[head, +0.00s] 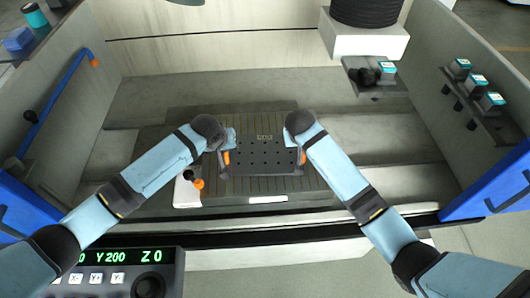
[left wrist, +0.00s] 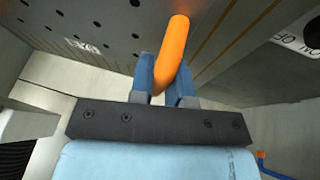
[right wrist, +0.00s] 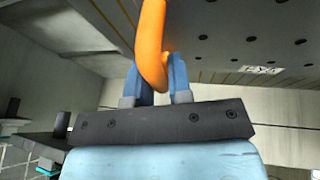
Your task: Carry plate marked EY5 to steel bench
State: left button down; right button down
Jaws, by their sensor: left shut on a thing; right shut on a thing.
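A dark plate (head: 262,158) with rows of holes and an orange handle at each side is over the slotted machine table (head: 185,125). A small pale marking is at its far edge, too small to read surely. The plate also shows in the left wrist view (left wrist: 105,22) and the right wrist view (right wrist: 225,22). My left gripper (left wrist: 165,78) is shut on the left orange handle (left wrist: 172,45). My right gripper (right wrist: 158,82) is shut on the right orange handle (right wrist: 151,42). I cannot tell whether the plate touches the table. No steel bench is clearly identifiable.
Grey tank walls enclose the table, with blue panels (head: 490,185) at the sides. A control panel (head: 115,270) is at the front left. Shelves with small items (head: 478,82) are at right.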

pick_arm(q)
jog(key=shift+w+r, duration=0.1)
jog(key=shift+r, duration=0.05)
pick_arm(e)
jog(key=shift+w+r, duration=0.15)
